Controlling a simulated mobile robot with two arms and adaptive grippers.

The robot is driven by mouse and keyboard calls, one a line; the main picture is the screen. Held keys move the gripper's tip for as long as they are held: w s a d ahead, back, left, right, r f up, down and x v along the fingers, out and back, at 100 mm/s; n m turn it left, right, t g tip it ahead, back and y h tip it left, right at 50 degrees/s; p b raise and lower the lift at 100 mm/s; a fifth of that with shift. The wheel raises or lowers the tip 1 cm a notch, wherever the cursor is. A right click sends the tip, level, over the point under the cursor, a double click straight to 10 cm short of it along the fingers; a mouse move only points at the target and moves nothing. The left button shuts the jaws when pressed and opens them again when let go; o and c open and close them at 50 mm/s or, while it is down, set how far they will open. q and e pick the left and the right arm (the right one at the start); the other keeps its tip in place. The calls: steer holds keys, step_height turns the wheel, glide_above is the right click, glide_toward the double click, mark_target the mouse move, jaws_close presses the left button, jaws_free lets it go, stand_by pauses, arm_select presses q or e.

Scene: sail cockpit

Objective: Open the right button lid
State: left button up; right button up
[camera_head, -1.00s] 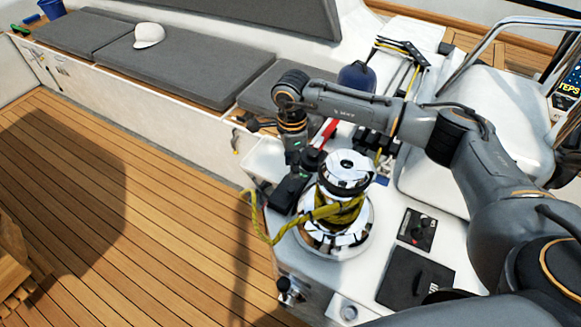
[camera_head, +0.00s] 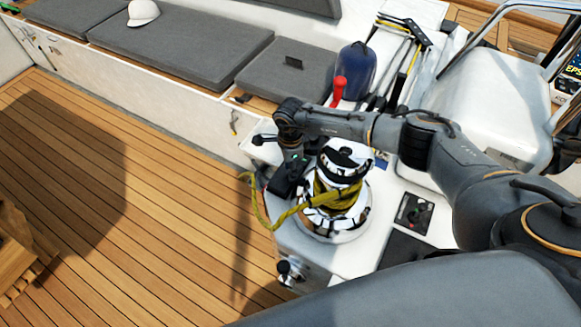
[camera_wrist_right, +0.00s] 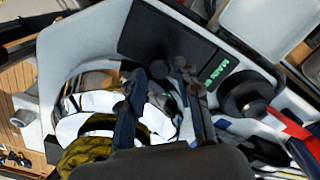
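My right gripper (camera_head: 287,172) is just left of the chrome winch (camera_head: 345,190), low over a black plate (camera_head: 279,190) on the white console. In the right wrist view my gripper (camera_wrist_right: 163,78) has its two dark fingers apart, with nothing seen held between them. That view also shows the black plate (camera_wrist_right: 165,38) with green "MAIN" lettering beyond the fingertips. A dark button panel (camera_head: 413,212) lies right of the winch. I cannot tell for sure which part is the right button lid, or whether my fingers touch the plate. My left gripper is not in view.
Yellow rope (camera_head: 268,222) wraps the winch and hangs over its left side. A red-handled lever (camera_head: 338,88) and a blue fender (camera_head: 356,70) stand behind my arm. Grey cushions (camera_head: 180,55) line the bench. The wooden deck (camera_head: 130,190) at left is mostly clear.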

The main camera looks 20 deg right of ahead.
steer(key=shift+f, duration=0.4)
steer(key=shift+c, duration=0.2)
jaws_close()
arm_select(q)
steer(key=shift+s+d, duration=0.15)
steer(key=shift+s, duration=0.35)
